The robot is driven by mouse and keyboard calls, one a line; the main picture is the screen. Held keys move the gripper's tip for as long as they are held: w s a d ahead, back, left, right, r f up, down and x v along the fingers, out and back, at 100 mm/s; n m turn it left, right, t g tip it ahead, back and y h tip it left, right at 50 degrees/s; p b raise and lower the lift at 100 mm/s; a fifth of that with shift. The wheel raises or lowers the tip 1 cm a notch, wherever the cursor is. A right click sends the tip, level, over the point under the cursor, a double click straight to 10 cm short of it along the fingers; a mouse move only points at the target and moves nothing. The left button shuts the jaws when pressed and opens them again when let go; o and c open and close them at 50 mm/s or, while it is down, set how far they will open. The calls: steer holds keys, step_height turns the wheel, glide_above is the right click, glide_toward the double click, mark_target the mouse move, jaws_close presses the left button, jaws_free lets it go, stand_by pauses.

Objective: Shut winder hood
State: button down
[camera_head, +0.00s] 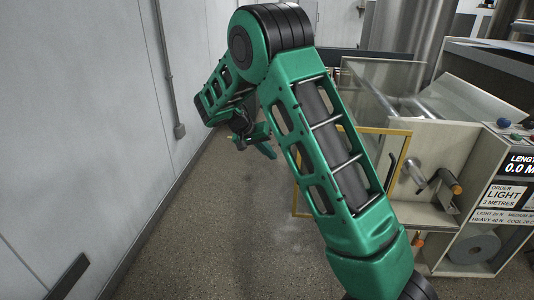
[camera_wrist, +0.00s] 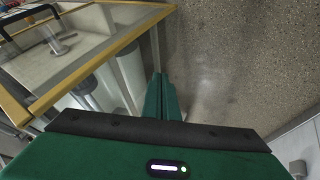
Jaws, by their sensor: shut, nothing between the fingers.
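The winder hood (camera_head: 378,131), a clear panel in a yellow frame, stands at the left side of the machine, partly hidden behind my arm. Its dark handle (camera_head: 391,172) shows beside my forearm. In the wrist view the yellow-framed hood (camera_wrist: 105,49) fills the upper left, with a black handle (camera_wrist: 30,14) near the corner. I cannot tell how far the hood is swung open. My gripper (camera_head: 264,146) hangs over the floor left of the hood, apart from the handle. In the wrist view its green fingers (camera_wrist: 161,92) are together and empty.
The machine's control panel (camera_head: 508,190) with labels and knobs is at the right. A paper roll (camera_head: 474,247) sits in a lower bay. A crank with an orange-tipped grip (camera_head: 449,183) sticks out of the side. A grey wall (camera_head: 90,110) bounds the left; the floor (camera_head: 190,235) between is clear.

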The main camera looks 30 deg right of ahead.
steer(key=s+d+f, duration=0.2)
steer(key=d+f, duration=0.2)
steer(key=d, duration=0.3)
steer(key=shift+f, duration=0.4)
steer(key=shift+s, duration=0.1)
